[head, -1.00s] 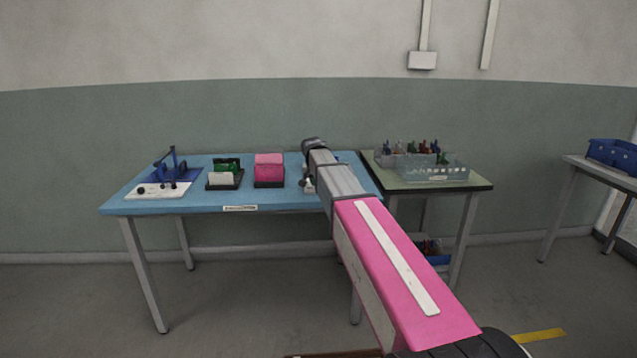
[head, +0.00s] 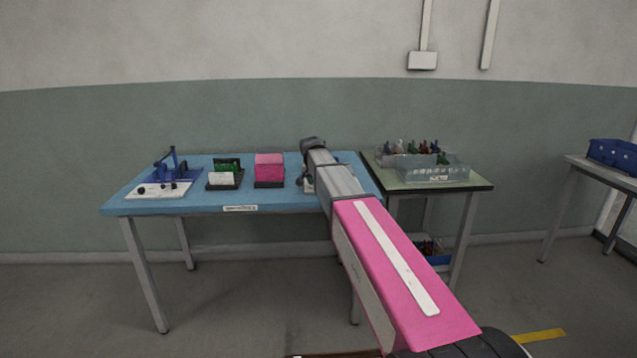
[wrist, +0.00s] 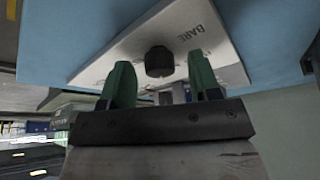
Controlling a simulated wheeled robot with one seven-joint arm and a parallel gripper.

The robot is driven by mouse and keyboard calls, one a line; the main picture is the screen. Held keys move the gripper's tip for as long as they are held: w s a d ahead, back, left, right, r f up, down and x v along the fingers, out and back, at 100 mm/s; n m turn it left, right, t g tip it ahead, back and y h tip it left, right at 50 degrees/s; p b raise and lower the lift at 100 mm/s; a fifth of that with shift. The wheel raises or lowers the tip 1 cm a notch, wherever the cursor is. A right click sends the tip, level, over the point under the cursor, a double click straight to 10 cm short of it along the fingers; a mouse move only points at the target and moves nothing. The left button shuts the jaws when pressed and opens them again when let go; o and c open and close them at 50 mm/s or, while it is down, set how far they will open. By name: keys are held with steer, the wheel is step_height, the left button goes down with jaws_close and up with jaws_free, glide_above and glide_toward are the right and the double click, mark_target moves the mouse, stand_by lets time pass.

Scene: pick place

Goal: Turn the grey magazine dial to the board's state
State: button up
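In the wrist view a dark round dial (wrist: 159,62) stands on a pale grey plate (wrist: 215,50) marked with the word BARE. My gripper (wrist: 160,66) has two green fingers, one on each side of the dial. They are open, with a gap between each finger and the dial. Other markings on the plate are too small or hidden to read. In the head view my arm hides the dial and most of the gripper. A green board (head: 227,164) stands in a black holder on the blue table; its state cannot be read.
The blue table (head: 225,203) also bears a pink block (head: 269,165) and a white panel with black knobs (head: 155,190) beside a blue fixture (head: 184,173). A clear bin (head: 445,174) sits on the green table at right. Blue bins (head: 612,154) stand farther right.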

steer(key=v, duration=1)
steer(key=shift+s+r, duration=0.2)
steer(key=shift+r, duration=0.15)
steer(key=shift+a, duration=0.1)
